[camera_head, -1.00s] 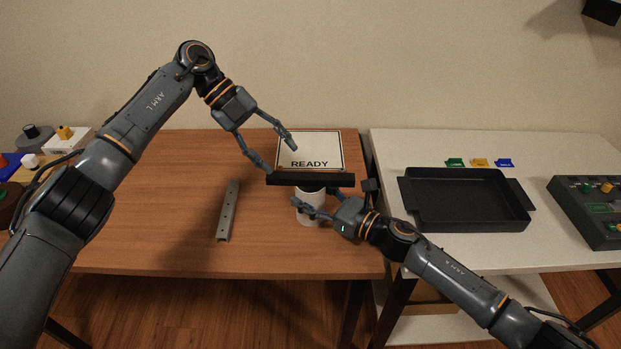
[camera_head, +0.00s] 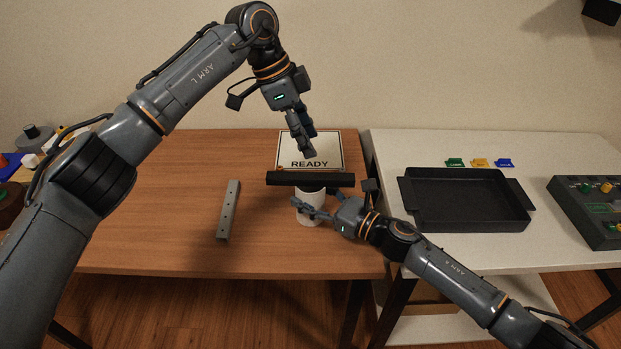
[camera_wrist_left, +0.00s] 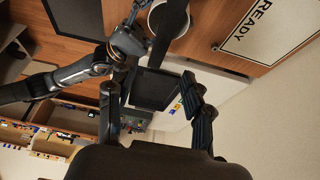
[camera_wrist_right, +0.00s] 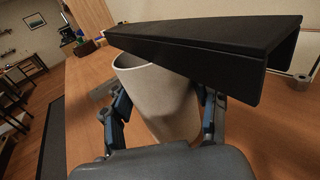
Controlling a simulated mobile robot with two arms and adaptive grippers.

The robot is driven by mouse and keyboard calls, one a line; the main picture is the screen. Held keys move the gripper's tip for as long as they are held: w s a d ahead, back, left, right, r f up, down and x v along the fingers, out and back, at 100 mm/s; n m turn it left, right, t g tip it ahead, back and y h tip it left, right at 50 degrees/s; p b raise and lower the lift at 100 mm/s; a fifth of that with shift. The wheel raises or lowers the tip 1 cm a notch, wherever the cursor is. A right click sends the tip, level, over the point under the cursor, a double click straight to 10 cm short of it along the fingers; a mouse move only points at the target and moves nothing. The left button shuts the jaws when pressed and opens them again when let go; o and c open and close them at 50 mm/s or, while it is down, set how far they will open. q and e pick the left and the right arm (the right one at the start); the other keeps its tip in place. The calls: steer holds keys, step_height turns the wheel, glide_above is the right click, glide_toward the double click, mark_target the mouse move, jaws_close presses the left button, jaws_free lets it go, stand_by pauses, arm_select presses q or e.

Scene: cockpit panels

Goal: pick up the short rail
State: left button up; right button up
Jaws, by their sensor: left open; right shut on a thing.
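Two rails show in the head view; neither is labelled short. A grey rail (camera_head: 228,211) with a row of holes lies on the wooden table, clear of both grippers. A black channel-shaped rail (camera_head: 310,180) lies level across the top of a white cup (camera_head: 311,212); whether they touch I cannot tell. It also shows in the right wrist view (camera_wrist_right: 205,42). My right gripper (camera_head: 308,210) is shut on the cup (camera_wrist_right: 160,97), fingers on either side. My left gripper (camera_head: 309,150) is open and empty, pointing down above and behind the black rail. It shows in its wrist view (camera_wrist_left: 150,85).
A READY sign (camera_head: 309,147) is behind the black rail. A black tray (camera_head: 465,201) stands on the white table at right, with several coloured tags behind it and a button panel (camera_head: 592,208) beyond. The wooden table's left half is mostly free.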

mark_target(327, 176)
arm_select(q)
steer(key=x, duration=1)
steer(key=shift+w+d, duration=0.1)
steer(key=shift+w, duration=0.05)
steer(key=shift+r, duration=0.1)
jaws_close()
